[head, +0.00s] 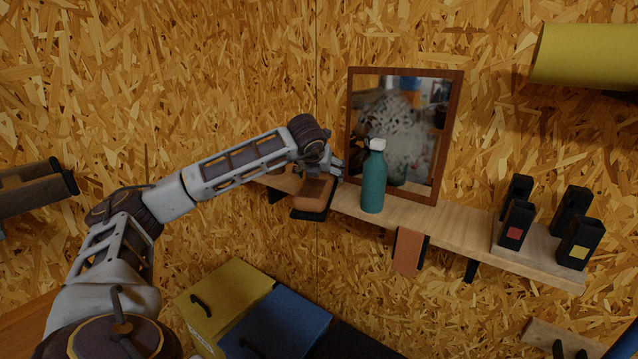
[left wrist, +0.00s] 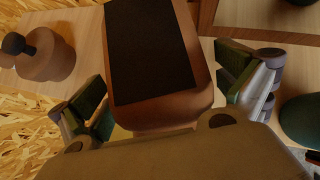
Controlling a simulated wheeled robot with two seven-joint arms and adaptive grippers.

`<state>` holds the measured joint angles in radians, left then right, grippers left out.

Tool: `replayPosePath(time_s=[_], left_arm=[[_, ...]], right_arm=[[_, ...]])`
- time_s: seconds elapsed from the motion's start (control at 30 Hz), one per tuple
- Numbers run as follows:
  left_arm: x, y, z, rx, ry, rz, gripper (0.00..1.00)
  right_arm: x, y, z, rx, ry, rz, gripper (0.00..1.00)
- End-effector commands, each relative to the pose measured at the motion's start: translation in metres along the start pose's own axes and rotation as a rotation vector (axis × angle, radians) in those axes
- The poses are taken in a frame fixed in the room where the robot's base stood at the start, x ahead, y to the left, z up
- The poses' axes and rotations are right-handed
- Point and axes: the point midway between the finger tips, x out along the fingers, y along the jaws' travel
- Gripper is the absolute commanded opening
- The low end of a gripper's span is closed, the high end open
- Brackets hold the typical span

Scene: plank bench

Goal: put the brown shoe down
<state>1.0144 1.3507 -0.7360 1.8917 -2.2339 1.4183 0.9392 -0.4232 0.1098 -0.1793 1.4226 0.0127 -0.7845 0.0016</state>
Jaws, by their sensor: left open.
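The brown shoe (head: 312,194), a blocky brown form with a dark lower edge, is at the left part of the wall shelf (head: 455,222), near the front edge. In the left wrist view, the brown shoe (left wrist: 203,75) with a black panel lies between the spread fingers. My left gripper (head: 334,166) is open around it, with narrow gaps showing beside the shoe (left wrist: 160,72). The head view does not show clearly how the shoe's underside meets the shelf. My right gripper is not in view.
A teal bottle (head: 374,182) stands just right of my left gripper, before a framed mirror (head: 441,150). A brown knobbed object (left wrist: 45,58) stands on the shelf's other side. Black holders (head: 515,226) fill the right end. Yellow (head: 228,290) and blue (head: 285,325) boxes are below.

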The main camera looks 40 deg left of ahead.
Motion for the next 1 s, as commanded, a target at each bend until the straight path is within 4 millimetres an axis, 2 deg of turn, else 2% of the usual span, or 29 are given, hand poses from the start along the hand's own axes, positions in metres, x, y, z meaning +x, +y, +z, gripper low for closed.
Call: replayPosePath(time_s=[0.13, 0.6, 1.0], left_arm=[[-0.0001, 0.0, -0.0001, 0.0, 0.0, 0.0, 0.99], [-0.0002, 0.0004, 0.0004, -0.001, -0.001, 0.001, 0.38], [-0.0023, 0.0013, 0.0006, 0.0, 0.002, 0.003, 0.37]], right_arm=[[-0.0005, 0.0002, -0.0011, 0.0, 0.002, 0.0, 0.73], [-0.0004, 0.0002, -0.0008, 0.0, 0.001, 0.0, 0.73], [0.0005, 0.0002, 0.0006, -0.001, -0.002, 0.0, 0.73]])
